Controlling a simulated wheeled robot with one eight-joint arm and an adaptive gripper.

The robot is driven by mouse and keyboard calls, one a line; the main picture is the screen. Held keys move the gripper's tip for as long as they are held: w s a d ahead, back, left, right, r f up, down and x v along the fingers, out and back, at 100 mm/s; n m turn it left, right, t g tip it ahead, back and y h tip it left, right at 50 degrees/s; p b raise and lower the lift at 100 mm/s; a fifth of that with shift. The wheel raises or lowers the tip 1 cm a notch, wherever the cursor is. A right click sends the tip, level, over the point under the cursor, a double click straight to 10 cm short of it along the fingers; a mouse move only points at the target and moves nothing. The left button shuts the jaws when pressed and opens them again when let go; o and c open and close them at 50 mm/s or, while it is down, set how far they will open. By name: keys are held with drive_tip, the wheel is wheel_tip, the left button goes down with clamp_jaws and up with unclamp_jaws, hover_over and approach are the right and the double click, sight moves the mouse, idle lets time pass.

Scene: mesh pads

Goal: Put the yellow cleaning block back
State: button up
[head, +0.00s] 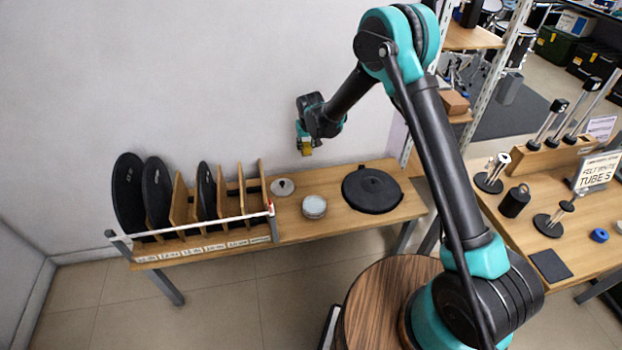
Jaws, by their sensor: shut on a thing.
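A small yellow block (306,148) is at the end of my gripper (305,146), above the wooden bench (325,222). My gripper is shut on the yellow block and holds it up in front of the white wall, clear of the bench top. The fingers are small in this view, and their exact grip is partly hidden. Below on the bench are a white round container (314,206), a pale round lid-like piece with a knob (282,187), and a black round disc (371,190) at the right.
A wooden rack (177,200) with several upright black discs and a white front bar fills the bench's left part. At the right, another table (520,205) holds several black stands, a sign (597,172) and a blue ring (599,235). Shelf posts stand behind my arm.

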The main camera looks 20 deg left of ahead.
wheel_tip(320, 180, down, 18)
drive_tip(key=shift+f, duration=0.1)
idle(0.4)
drive_tip(key=shift+f, duration=0.1)
drive_tip(key=o, duration=1)
